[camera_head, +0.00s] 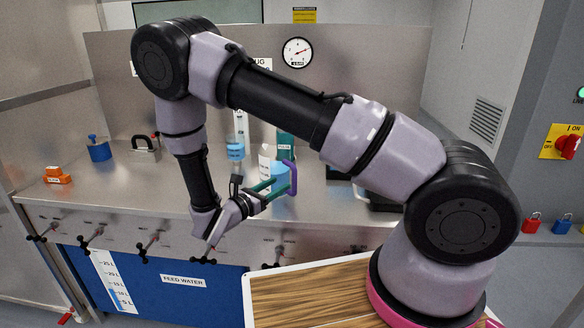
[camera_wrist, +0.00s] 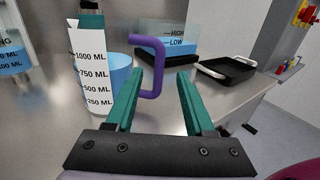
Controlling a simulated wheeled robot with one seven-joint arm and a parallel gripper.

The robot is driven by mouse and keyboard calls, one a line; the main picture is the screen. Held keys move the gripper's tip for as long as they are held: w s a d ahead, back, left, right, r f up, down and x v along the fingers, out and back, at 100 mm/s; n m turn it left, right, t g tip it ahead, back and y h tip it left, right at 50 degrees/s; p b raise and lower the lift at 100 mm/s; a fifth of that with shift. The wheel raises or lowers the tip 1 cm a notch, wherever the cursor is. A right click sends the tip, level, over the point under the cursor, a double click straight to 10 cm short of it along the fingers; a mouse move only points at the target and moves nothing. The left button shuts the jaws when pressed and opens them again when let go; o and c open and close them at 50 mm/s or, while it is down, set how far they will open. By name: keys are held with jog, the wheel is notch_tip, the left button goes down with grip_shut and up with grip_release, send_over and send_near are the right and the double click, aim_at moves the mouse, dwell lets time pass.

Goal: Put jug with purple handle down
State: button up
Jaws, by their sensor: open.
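The jug (camera_wrist: 119,72) has a light blue body and a purple handle (camera_wrist: 157,52). It appears to stand upright on the steel counter (camera_wrist: 212,102), though its base is partly hidden. In the head view the purple handle (camera_head: 291,178) shows beside my gripper's green fingers, and the blue body (camera_head: 280,172) is partly behind them. My gripper (camera_wrist: 164,78) is open, with the lower part of the handle between or just beyond its fingertips. The same gripper (camera_head: 284,182) reaches over the counter in the head view. I cannot tell whether a finger touches the handle.
A white scale (camera_wrist: 88,72) marked in ML stands just left of the jug. A black-framed LOW/HIGH container (camera_wrist: 172,45) and a black tray (camera_wrist: 240,72) lie behind and right. A blue weight-like object (camera_head: 99,150) and an orange object (camera_head: 57,175) sit at the counter's left.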

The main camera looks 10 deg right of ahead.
jog(key=s+d+r+m+g+y, duration=0.35)
jog(key=d+r+m+g, duration=0.25)
jog(key=r+m, duration=0.25)
jog(key=s+d+r+m+g+y, duration=0.2)
jog(key=s+d+r+m+g, duration=0.4)
jog(key=r+m, duration=0.25)
jog(key=s+r+m+t+y, duration=0.4)
jog(key=r+m+y, duration=0.1)
jog(key=r, duration=0.4)
jog(key=s+d+r+m+t+y, duration=0.1)
jog(key=s+r+m+t+y, duration=0.2)
jog(key=s+r+m+y, duration=0.2)
notch_tip(320, 180, up, 4)
jog(key=m, duration=0.2)
jog(key=shift+s+d+r+m+t, duration=0.15)
jog(key=shift+s+r+m+t, duration=0.1)
jog(key=shift+m+t, duration=0.15)
jog(key=shift+y, duration=0.25)
